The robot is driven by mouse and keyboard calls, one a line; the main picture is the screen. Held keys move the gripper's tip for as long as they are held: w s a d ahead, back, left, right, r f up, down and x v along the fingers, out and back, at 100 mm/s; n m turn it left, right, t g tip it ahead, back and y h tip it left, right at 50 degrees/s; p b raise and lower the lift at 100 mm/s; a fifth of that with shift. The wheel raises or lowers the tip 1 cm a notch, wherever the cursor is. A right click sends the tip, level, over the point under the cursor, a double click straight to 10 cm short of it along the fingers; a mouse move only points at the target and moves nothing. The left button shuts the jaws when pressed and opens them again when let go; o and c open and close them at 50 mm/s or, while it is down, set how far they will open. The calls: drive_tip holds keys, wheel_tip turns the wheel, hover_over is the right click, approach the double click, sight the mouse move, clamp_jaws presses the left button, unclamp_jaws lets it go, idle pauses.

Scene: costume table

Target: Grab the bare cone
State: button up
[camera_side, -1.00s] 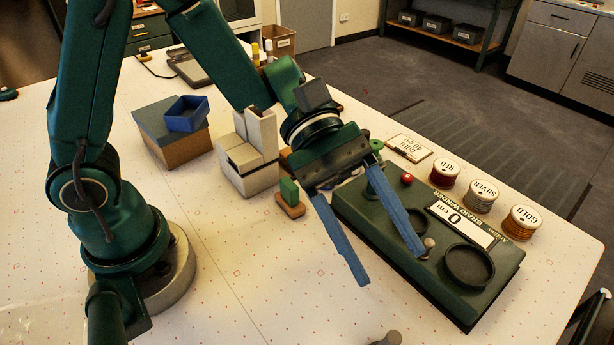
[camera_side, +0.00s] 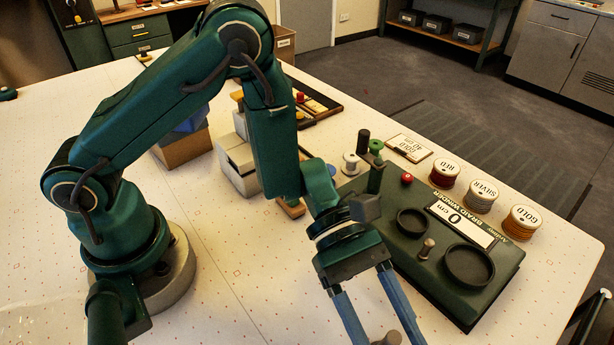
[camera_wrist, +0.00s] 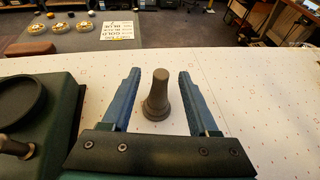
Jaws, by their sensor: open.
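The bare cone (camera_wrist: 157,97), plain grey-brown with a rounded top and a wider foot, stands upright on the white table. In the side view the cone (camera_side: 390,339) is cut off by the bottom edge. My gripper (camera_wrist: 158,76) has its two blue fingers wide apart. The cone shows between them in the wrist view, with a gap on each side. In the side view my gripper (camera_side: 384,338) points down toward the front of the table, its fingers on either side of the cone. Nothing is held.
The green braid winder (camera_side: 400,268), reading 0 cm, is close beside my gripper, with dark round dishes and a short peg (camera_side: 426,249). Labelled red (camera_side: 444,175), silver (camera_side: 481,197) and gold (camera_side: 522,223) spools stand behind it. A white spool (camera_side: 350,164) stands farther back.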

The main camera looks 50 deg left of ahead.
drive_tip(key=shift+d, duration=0.15)
clamp_jaws()
drive_tip(key=shift+r, duration=0.1)
idle(0.3)
